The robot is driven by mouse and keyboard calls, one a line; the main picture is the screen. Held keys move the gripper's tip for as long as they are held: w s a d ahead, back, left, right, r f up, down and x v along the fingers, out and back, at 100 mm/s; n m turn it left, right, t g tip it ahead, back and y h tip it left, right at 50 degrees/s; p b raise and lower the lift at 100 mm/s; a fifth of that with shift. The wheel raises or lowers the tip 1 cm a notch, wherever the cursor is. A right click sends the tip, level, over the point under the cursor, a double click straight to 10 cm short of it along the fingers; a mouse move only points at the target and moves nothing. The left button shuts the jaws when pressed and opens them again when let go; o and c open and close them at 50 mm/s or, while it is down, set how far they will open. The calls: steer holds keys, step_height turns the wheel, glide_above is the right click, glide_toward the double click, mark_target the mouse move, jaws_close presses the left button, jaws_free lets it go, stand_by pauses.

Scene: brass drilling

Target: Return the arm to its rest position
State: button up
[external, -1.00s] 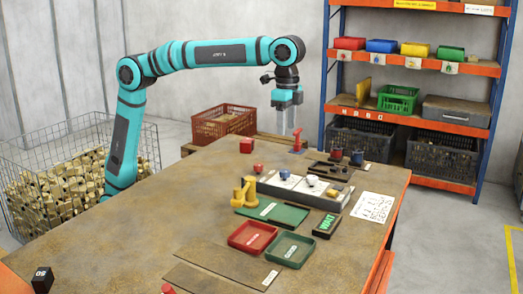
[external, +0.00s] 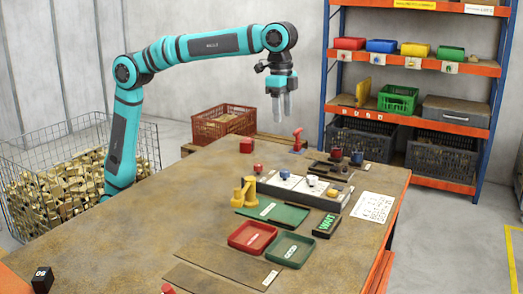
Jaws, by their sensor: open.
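My gripper (external: 284,106) hangs from the end of my teal arm, pointing down above the far part of the brown workbench (external: 160,225). Its fingers are apart and nothing shows between them. It is well clear of the bench top. The arm rises at the bench's left side and reaches to the right at height.
On the bench are a red tray (external: 252,237), a green tray (external: 291,250), a green mat (external: 283,214), a yellow fixture (external: 244,192) and a grey box (external: 293,187). A shelf rack (external: 481,115) stands behind right. A wire cage (external: 40,185) of brass parts is at left.

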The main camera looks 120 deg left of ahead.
steer(key=s+d+r+t, duration=0.1)
steer(key=s+r+t, duration=0.1)
steer(key=s, duration=0.3)
steer(key=s+d+r+t, duration=0.2)
steer(key=s+t, duration=0.1)
steer(key=s, duration=0.2)
steer(key=s+d+f+t, duration=0.2)
steer(key=s+t, duration=0.4)
steer(key=s, duration=0.9)
steer(key=s+d+f+t, duration=0.2)
steer(key=s+t, duration=0.3)
steer(key=s, duration=1)
steer(key=shift+s+d+f+t, duration=0.2)
steer(key=shift+d+f+t, duration=0.1)
steer(key=shift+f+t, duration=0.1)
steer(key=shift+c, duration=0.2)
